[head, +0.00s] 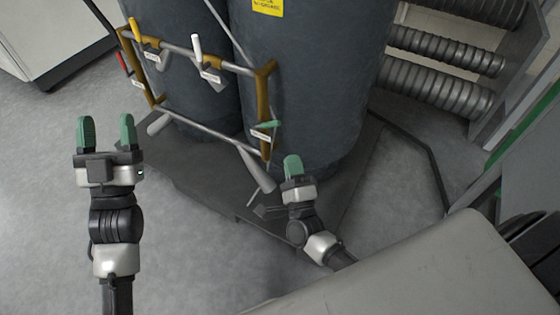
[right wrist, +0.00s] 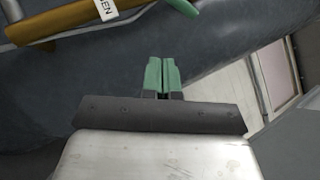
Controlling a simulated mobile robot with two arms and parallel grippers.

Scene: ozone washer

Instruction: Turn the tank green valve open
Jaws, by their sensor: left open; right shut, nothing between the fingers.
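The green valve handle (head: 267,125) sits on the right upright of the brass and grey pipe frame, in front of the right dark tank (head: 310,80). In the right wrist view the green handle (right wrist: 183,6) shows at the top edge, beside a white label (right wrist: 107,9) partly cut off. My right gripper (head: 292,160) is shut and empty, below and a little right of the handle, apart from it. Its green fingers (right wrist: 162,72) are together in the right wrist view. My left gripper (head: 106,125) is open and empty, left of the pipe frame over the floor.
A yellow handle (head: 134,27), a white handle (head: 196,45) and a red handle (head: 122,62) are on the same pipe frame. A grey cone-shaped pipe end (head: 255,168) hangs near my right gripper. The tanks stand on a dark base plate (head: 190,180). Ribbed hoses (head: 440,85) are at the right.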

